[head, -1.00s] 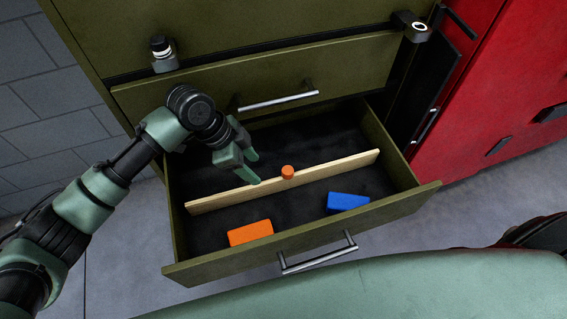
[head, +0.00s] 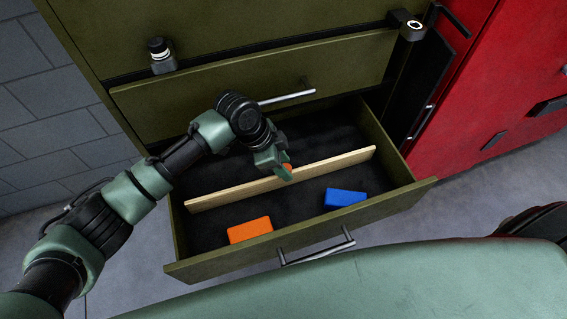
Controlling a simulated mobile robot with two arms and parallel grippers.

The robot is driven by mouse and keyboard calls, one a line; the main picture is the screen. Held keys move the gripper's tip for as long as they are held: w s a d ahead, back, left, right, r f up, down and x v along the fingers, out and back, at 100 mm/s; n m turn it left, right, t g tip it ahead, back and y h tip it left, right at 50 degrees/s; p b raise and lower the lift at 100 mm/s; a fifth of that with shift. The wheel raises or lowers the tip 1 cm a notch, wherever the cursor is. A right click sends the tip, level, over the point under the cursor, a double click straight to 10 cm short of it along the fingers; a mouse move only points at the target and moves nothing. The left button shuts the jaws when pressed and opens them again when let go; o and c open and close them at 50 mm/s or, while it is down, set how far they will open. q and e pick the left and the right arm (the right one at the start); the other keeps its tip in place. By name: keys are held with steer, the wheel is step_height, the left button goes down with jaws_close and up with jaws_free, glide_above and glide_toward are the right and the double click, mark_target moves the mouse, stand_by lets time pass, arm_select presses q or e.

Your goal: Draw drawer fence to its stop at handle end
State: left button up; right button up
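The drawer fence (head: 235,190) is a pale wooden strip standing across the open olive-green drawer (head: 215,259), roughly midway between its back and front. An orange knob (head: 287,167) sits at the middle of the fence's top edge. My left gripper (head: 286,172) is at the knob, its fingers pointing down around it and partly hiding it. I cannot tell whether the fingers are closed on the knob. The drawer's metal handle (head: 318,250) is on its front panel. My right gripper is not in view.
An orange block (head: 250,230) and a blue block (head: 346,197) lie on the dark drawer floor between fence and front panel. A closed drawer (head: 190,97) is above. A red cabinet (head: 500,90) is at right.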

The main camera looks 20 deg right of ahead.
arm_select(q)
jaws_close()
stand_by(1.2)
